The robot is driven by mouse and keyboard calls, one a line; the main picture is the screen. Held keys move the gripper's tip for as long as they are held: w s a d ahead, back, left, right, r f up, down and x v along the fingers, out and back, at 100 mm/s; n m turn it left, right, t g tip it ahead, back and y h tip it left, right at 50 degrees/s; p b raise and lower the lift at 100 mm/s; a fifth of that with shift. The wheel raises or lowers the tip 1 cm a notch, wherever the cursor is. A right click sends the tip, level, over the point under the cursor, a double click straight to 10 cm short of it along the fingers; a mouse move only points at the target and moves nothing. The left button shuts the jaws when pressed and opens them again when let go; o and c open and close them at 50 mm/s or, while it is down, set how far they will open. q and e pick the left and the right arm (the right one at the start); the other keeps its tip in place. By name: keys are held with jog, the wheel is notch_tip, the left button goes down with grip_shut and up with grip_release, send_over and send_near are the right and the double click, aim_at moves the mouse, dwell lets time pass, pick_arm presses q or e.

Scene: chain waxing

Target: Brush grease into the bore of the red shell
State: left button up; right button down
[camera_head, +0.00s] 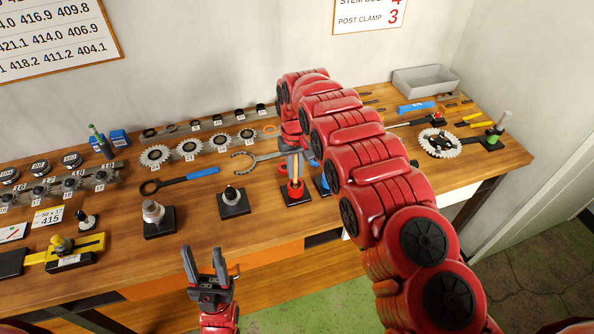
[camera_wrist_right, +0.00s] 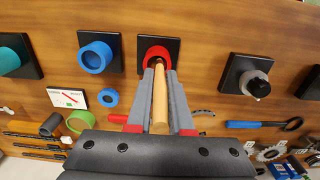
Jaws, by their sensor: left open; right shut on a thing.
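The red shell (camera_head: 297,190) stands upright on a black base near the middle of the bench. In the right wrist view its red rim (camera_wrist_right: 148,54) shows around a dark bore. My right gripper (camera_wrist_right: 160,75) is shut on the wooden handle of a brush (camera_wrist_right: 160,100), directly above the shell. The brush's far end overlaps the bore in the wrist view; bristles are hidden, and I cannot tell how deep it is. In the head view my red arm partly covers this gripper (camera_head: 291,147). My left gripper (camera_head: 207,262) is open and empty in front of the bench edge.
A blue shell (camera_wrist_right: 91,57) on its own base is close beside the red one. Grey posts on black bases (camera_head: 234,197) and (camera_head: 153,212) stand to the left. Gears, wrenches and a grey bin (camera_head: 425,79) lie further back. A chainring (camera_head: 440,143) is at the right.

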jog(key=shift+w+a, duration=0.15)
jog(key=shift+a, duration=0.2)
jog(key=shift+d, duration=0.15)
jog(key=shift+w+d+b, duration=0.15)
jog(key=shift+d+b, duration=0.3)
jog(key=shift+b, duration=0.05)
jog(key=shift+w+d, duration=0.1)
jog(key=shift+d, duration=0.25)
